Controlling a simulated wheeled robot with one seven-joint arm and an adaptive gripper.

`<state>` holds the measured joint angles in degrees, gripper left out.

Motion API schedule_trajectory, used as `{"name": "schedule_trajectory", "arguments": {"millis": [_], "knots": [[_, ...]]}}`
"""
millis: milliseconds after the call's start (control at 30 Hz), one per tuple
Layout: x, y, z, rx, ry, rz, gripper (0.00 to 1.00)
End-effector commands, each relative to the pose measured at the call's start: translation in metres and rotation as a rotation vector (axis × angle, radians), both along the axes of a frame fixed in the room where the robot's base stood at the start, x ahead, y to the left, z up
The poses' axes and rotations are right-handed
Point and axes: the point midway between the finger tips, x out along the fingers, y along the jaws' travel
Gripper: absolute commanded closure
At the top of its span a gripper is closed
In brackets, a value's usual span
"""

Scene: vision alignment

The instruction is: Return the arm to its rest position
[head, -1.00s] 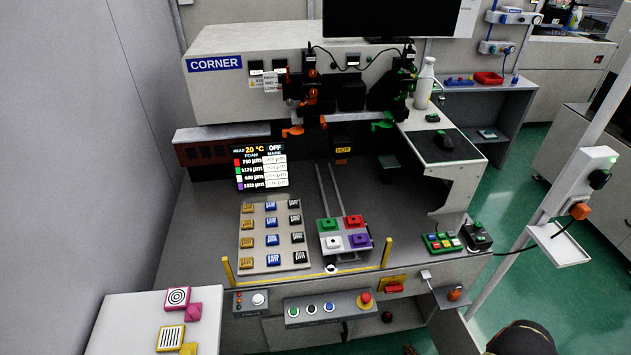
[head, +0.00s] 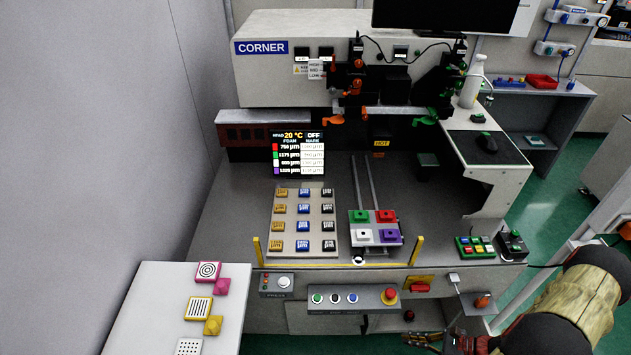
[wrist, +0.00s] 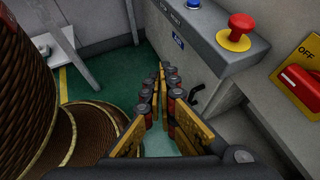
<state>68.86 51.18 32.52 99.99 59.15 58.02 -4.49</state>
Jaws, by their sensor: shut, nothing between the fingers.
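My arm shows at the lower right of the head view, low in front of the machine bench. My gripper (head: 432,338) is at the bottom edge there, below the button panel and partly cut off by the frame. In the wrist view my gripper (wrist: 160,95) points down past the bench front toward the green floor. Its two fingers come close together at the tips and hold nothing. The gripper is apart from the bench and the buttons.
The control panel (head: 333,299) with a red emergency button (head: 389,293) is on the bench front, and the red OFF switch (wrist: 303,86) is right of it. A white side table (head: 150,310) with pink and yellow pieces stands at left. Green floor (wrist: 98,92) shows below.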

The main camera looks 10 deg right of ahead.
Motion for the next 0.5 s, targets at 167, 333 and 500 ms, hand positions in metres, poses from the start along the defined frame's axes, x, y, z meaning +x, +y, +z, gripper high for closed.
{"name": "schedule_trajectory", "arguments": {"millis": [167, 333, 500], "knots": [[0.000, 0.008, 0.070, -0.138, -0.027, 0.285, 1.00], [-0.003, 0.016, 0.128, -0.277, -0.052, 0.536, 1.00], [-0.005, 0.027, 0.183, -0.425, -0.081, 0.770, 1.00]]}}
